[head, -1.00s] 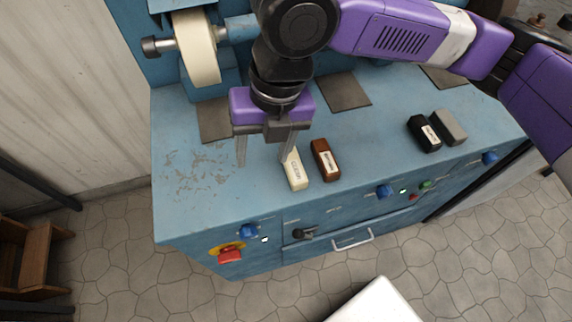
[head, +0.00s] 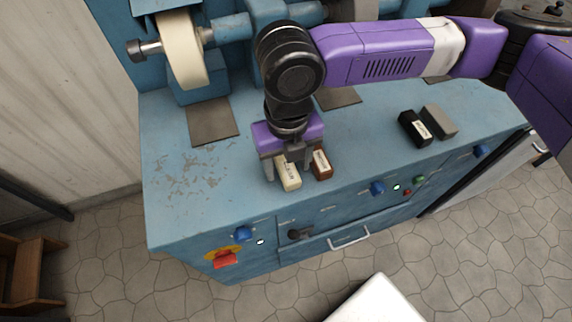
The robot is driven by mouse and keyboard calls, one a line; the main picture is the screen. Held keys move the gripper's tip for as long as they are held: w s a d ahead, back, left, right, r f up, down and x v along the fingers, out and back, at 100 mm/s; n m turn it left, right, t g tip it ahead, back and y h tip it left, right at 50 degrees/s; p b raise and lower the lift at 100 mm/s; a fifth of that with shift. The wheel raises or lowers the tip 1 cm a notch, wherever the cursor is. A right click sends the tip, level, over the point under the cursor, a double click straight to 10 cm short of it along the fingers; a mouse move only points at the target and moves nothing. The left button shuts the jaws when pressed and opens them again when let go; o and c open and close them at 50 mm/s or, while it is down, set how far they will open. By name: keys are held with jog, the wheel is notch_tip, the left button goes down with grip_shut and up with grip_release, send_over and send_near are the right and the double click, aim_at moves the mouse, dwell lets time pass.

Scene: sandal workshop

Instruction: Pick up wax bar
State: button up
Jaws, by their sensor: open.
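A cream bar with a label (head: 290,182) lies on the blue bench top near its front edge. A brown bar with a white label (head: 323,172) lies just to its right. Which of the bars is the wax bar is not certain from the labels, which are too small to read. My gripper (head: 288,171) points down with open fingers at the cream bar. One finger is to the left of it and the other is on its right, in the narrow gap by the brown bar. The back part of the cream bar is hidden under my gripper. I cannot tell whether the fingers touch it.
A black bar (head: 415,129) and a grey bar (head: 440,122) lie farther right on the bench (head: 185,215). A cream wheel (head: 183,50) stands at the back left. Knobs and a red switch (head: 225,259) line the front. The bench's left part is clear.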

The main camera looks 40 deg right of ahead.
grip_shut()
jog(key=shift+r, duration=0.15)
